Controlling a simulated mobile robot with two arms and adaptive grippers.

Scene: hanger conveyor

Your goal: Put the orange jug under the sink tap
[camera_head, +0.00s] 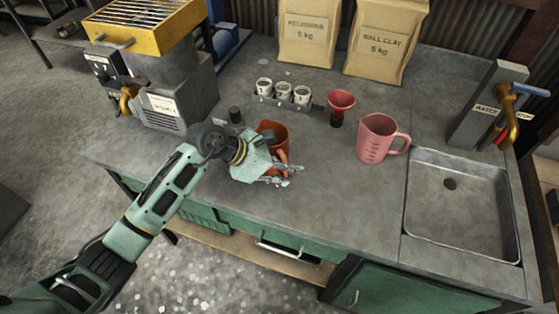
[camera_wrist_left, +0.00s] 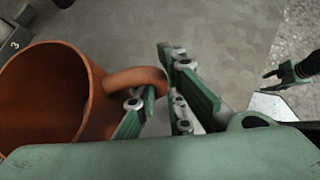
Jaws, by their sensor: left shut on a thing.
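The orange jug (camera_head: 274,130) is at the middle-left of the worktop, partly hidden behind my left gripper (camera_head: 285,176). In the left wrist view the jug (camera_wrist_left: 45,95) shows its open mouth, and my left gripper (camera_wrist_left: 172,95) is shut on its handle, one finger inside the loop. I cannot tell whether the jug touches the worktop. The sink (camera_head: 462,240) is at the right, with the brass tap (camera_head: 508,118) at its back right corner. My right gripper (camera_wrist_left: 270,80) shows small at the right of the left wrist view, its fingers apart and empty.
A pink measuring jug (camera_head: 377,140) and a red funnel (camera_head: 338,105) stand between the orange jug and the sink. A rack of white cups (camera_head: 283,94) is behind. A grey machine (camera_head: 175,100) stands left. The front worktop (camera_head: 340,215) is clear.

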